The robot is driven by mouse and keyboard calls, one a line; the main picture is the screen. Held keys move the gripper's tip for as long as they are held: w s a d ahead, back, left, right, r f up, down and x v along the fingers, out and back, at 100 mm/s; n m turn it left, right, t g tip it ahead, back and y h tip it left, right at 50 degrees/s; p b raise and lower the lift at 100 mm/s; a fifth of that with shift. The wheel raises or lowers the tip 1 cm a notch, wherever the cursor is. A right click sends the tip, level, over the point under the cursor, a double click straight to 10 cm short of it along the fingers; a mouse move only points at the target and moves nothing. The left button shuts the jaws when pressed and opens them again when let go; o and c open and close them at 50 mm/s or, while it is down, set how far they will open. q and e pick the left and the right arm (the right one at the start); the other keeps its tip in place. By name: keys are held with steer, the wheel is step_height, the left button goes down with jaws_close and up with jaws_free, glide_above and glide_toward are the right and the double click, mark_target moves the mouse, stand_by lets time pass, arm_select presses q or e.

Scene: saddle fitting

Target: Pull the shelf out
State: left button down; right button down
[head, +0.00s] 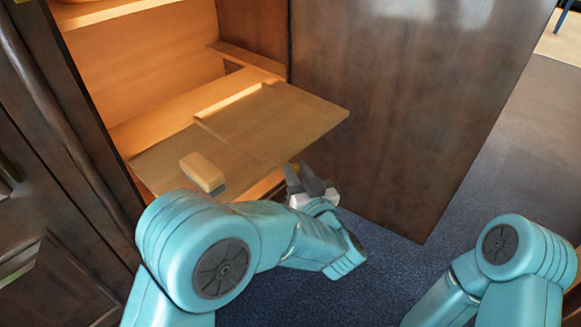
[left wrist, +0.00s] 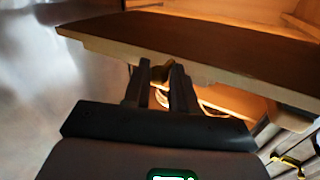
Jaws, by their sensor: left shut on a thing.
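The shelf (head: 265,125) is a flat wooden board that juts out of the cabinet opening, its right corner in front of the dark door. A pale wooden block (head: 203,172) sits at its near left edge. My left gripper (head: 306,172) is at the shelf's near edge, right of that block. In the left wrist view its two dark fingers (left wrist: 160,82) are shut on a small yellowish knob (left wrist: 162,71) at the edge of the shelf (left wrist: 190,48). The fingertips partly hide the knob. My right arm shows at the lower right, but its gripper is out of view.
The dark cabinet door (head: 410,95) stands open right of the shelf. The orange-lit cabinet inside (head: 150,65) has another board above. A dark closed panel (head: 45,235) is at the left. Blue carpet (head: 480,190) is clear on the right.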

arm_select(q)
steer(key=shift+d, duration=0.25)
steer(key=c, duration=1)
jaws_free()
steer(key=shift+a, duration=0.15)
